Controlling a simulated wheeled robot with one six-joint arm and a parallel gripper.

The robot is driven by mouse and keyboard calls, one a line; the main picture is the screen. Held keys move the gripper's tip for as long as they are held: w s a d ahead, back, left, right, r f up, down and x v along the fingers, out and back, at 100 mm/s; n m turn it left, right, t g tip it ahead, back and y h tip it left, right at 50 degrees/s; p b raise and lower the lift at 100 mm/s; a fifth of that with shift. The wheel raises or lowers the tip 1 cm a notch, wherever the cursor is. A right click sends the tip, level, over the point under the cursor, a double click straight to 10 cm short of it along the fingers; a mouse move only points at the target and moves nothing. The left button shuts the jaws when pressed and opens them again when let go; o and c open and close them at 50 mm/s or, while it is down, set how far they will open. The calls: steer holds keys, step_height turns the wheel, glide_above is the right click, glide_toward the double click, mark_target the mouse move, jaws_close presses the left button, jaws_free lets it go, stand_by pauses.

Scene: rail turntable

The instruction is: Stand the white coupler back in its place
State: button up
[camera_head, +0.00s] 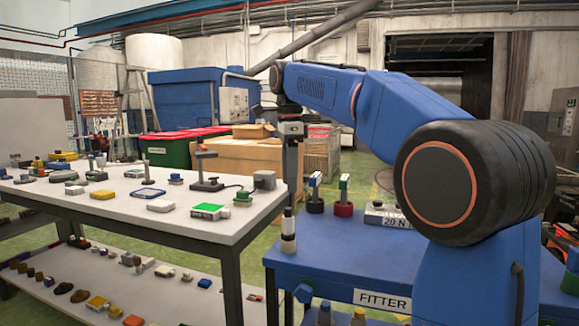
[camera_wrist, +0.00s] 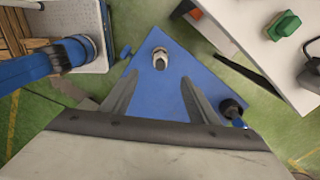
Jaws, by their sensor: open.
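A small white and dark cylinder, apparently the white coupler (camera_head: 288,234), stands upright near the left corner of the blue table (camera_head: 340,267). In the wrist view the coupler (camera_wrist: 160,60) is on the blue surface, just beyond and between my fingertips. My gripper (camera_wrist: 158,82) is open, with nothing between its two dark fingers. In the head view my gripper (camera_head: 289,195) points down from above, close over the coupler. The exact gap between them is hard to tell.
A box labelled "20 N" (camera_head: 388,215) is farther right. A white table (camera_head: 180,222) crowded with small parts stands at left.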

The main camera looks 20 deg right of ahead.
step_height(320, 180, up, 3)
steer(key=shift+r, duration=0.1)
stand_by(1.1)
steer(key=s+d+f+n+t, duration=0.2)
steer(key=s+f+n, duration=0.7)
steer(key=s+f, duration=0.7)
steer(key=s+d+f+n+t, duration=0.2)
steer(key=s+d+f+n, duration=0.2)
steer(key=s+f+n, duration=0.6)
steer(key=s+f, duration=0.7)
steer(key=shift+s+d+n+t, duration=0.2)
steer(key=shift+d+n+t, duration=0.1)
steer(key=shift+t, duration=0.1)
